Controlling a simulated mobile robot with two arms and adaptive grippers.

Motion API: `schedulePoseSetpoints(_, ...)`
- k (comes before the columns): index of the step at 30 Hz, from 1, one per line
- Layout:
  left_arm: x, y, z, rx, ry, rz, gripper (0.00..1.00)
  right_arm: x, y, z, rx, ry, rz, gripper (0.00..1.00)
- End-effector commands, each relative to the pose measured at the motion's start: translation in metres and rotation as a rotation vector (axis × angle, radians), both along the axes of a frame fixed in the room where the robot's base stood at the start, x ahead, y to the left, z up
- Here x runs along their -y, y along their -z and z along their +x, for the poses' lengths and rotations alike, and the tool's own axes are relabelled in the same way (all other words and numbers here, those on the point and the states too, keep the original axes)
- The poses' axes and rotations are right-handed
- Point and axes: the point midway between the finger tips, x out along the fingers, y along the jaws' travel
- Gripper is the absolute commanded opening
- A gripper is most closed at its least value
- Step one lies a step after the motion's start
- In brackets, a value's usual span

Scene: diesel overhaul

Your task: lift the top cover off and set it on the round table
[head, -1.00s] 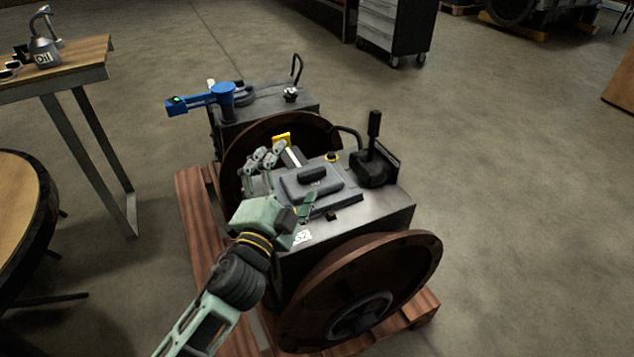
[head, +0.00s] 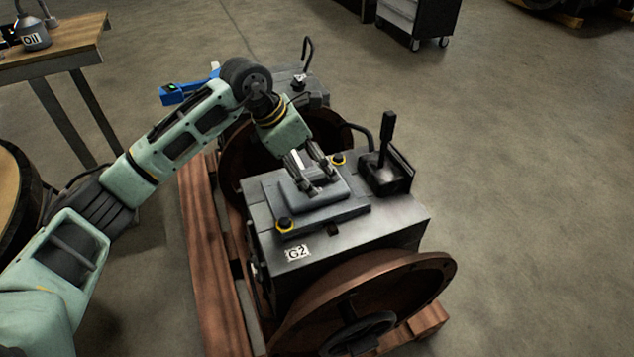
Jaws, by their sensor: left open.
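The top cover (head: 333,200) is a grey raised plate on top of the dark engine block (head: 360,226) labelled G2. My left gripper (head: 323,188) is open and points down over the middle of the cover. Its fingers are at the place of the cover's handle and mostly hide it. I cannot tell whether they touch it. The round table (head: 12,205) shows only in part at the left edge, with a wooden top and dark rim. My right gripper is not in view.
A blue tool (head: 186,92) lies behind my arm. A bench (head: 62,38) with an oil can (head: 32,32) stands at the back left. The floor at right is clear.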

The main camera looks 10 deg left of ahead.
Motion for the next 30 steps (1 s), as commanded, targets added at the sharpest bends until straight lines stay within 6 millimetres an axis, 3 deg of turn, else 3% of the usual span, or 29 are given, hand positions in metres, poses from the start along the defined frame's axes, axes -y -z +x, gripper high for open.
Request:
schedulePoseSetpoints(2, -0.016, -0.001, 0.003, -0.003, -0.011, 0.060, 1.00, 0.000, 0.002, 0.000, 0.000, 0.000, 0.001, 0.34)
schedulePoseSetpoints(5, -0.021, 0.005, 0.005, -0.008, -0.015, 0.087, 1.00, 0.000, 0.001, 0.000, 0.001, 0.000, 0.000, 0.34)
schedulePoseSetpoints(14, -0.012, 0.033, 0.008, -0.008, -0.014, 0.083, 1.00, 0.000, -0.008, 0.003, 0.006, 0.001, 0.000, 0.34)
schedulePoseSetpoints(22, 0.001, 0.069, 0.011, -0.008, -0.014, 0.080, 1.00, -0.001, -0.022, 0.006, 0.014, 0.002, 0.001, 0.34)
schedulePoseSetpoints(30, 0.002, 0.073, 0.013, -0.006, -0.014, 0.082, 1.00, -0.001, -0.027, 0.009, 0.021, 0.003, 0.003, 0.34)
